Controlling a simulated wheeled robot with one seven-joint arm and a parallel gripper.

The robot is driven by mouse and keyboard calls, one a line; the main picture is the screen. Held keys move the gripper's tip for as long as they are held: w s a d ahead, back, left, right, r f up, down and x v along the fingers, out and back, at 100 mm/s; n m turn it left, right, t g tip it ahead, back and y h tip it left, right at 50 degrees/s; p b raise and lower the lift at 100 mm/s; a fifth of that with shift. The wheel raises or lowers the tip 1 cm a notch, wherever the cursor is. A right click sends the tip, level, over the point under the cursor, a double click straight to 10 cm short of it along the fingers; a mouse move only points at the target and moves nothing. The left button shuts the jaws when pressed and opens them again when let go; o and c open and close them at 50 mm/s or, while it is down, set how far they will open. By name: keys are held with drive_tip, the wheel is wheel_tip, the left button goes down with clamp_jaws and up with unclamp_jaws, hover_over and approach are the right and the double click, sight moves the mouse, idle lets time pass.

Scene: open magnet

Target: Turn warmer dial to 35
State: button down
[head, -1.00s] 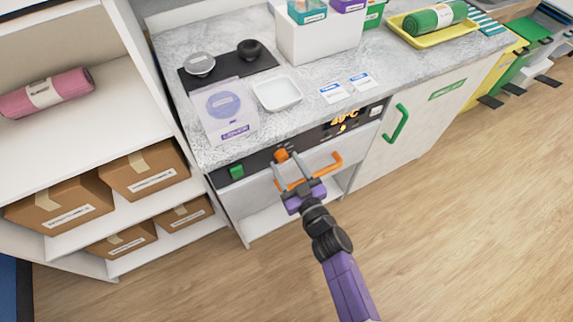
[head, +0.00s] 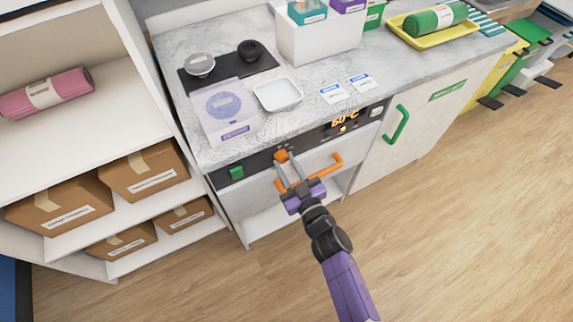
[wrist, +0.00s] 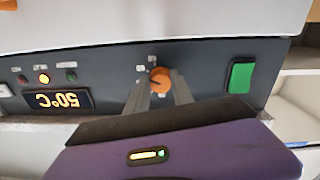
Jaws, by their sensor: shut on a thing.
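The warmer's orange dial (head: 281,155) sits on the dark control panel under the counter edge. It also shows in the wrist view (wrist: 159,79). My gripper (head: 287,167) is shut on the dial, with one finger on each side of it; the fingertips also show in the wrist view (wrist: 160,85). The warmer's display (head: 345,118) glows orange and reads 50°C; it appears upside down in the wrist view (wrist: 58,100). An amber lamp (wrist: 43,78) is lit beside the display. The small marks around the dial are too blurred to read.
A green switch (head: 236,172) is on the panel left of the dial. An orange drawer handle (head: 336,160) sticks out just below the panel. A white tray (head: 277,93) and other items stand on the counter above. The floor in front is clear.

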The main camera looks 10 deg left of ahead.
drive_tip(key=n+b, duration=0.2)
drive_tip(key=n, duration=0.3)
drive_tip(key=shift+w+d+n, duration=0.1)
drive_tip(key=shift+d+n, duration=0.05)
drive_tip(key=shift+n, duration=0.25)
drive_tip(key=n+b, duration=0.1)
drive_tip(key=n, duration=0.5)
drive_tip(key=shift+b, duration=0.4)
drive_tip(key=n+b, duration=0.1)
drive_tip(key=n, duration=0.5)
drive_tip(key=shift+r+y, duration=0.1)
drive_tip(key=shift+y, duration=0.2)
drive_tip(key=n+b, duration=0.1)
drive_tip(key=n, duration=0.5)
drive_tip(key=shift+r+b, duration=0.15)
drive_tip(key=shift+b, duration=0.15)
drive_tip(key=c, duration=1.1)
unclamp_jaws()
drive_tip(key=v, duration=0.8)
drive_tip(key=shift+p, duration=0.3)
